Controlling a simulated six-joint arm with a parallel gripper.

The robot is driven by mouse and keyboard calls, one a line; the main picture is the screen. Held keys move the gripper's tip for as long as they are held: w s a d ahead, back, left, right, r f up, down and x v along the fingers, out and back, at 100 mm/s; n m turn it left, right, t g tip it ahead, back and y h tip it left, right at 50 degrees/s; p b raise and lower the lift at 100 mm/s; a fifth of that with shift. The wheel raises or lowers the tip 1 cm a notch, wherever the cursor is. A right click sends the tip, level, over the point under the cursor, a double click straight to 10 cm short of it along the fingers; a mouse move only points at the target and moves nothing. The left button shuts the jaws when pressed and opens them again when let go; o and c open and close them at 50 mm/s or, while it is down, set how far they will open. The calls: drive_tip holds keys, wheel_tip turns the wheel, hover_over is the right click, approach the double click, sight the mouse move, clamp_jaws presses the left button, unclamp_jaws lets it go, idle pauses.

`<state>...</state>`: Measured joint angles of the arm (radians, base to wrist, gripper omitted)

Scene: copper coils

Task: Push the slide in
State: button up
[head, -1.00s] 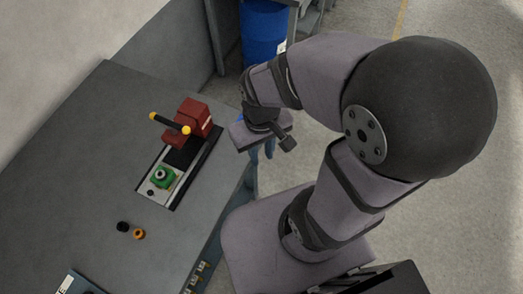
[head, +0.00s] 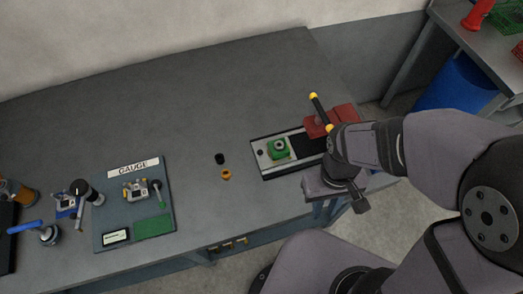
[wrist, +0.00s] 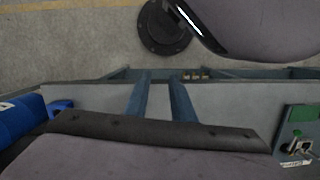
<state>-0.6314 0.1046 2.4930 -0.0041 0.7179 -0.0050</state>
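The slide fixture lies on the grey bench. Its pale plate carries a green block (head: 279,148) with a dark round part on top. The block sits on the left part of the base, clear of the red press (head: 333,118) at the right end. The press has a dark lever (head: 320,113) with yellow balls at its ends. My gripper (wrist: 161,76) shows two blue fingers standing apart in the wrist view, with nothing between them. In the head view its grey body is at the bench's front edge, just right of the fixture; its fingers are hidden there.
A black cap (head: 220,158) and an orange ring (head: 226,175) lie left of the fixture. A gauge board (head: 108,215) and a blue-handled tool (head: 45,233) are farther left. The bench behind the fixture is clear.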

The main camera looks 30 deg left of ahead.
sight(260, 151)
drive_tip(key=a+f+n, duration=0.1)
drive_tip(key=a, duration=0.4)
drive_tip(key=w+a+f+n+t+b, duration=0.1)
drive_tip(key=a+f+n, duration=0.1)
drive_tip(key=a, duration=0.3)
drive_tip(key=a+f+n+b, duration=0.1)
drive_tip(key=a+n, duration=0.1)
drive_tip(key=a, duration=0.3)
drive_tip(key=shift+w+f+t, duration=0.15)
drive_tip(key=shift+f+t, duration=0.05)
drive_tip(key=shift+t, duration=0.1)
drive_tip(key=w+a+r+n+t, duration=0.25)
drive_tip(key=w+a+r, duration=0.25)
drive_tip(key=w+a, duration=0.35)
drive_tip(key=shift+n+y, duration=0.4)
drive_tip(key=shift+n, duration=0.05)
drive_tip(key=shift+s+p+x, duration=0.2)
drive_tip(key=shift+p+x, duration=0.4)
drive_tip(key=shift+x, duration=1.05)
drive_tip(key=shift+s+p+x, duration=0.2)
drive_tip(key=shift+p+x, duration=0.35)
drive_tip(key=shift+x, duration=1.15)
drive_tip(key=shift+a+f, duration=0.1)
clamp_jaws()
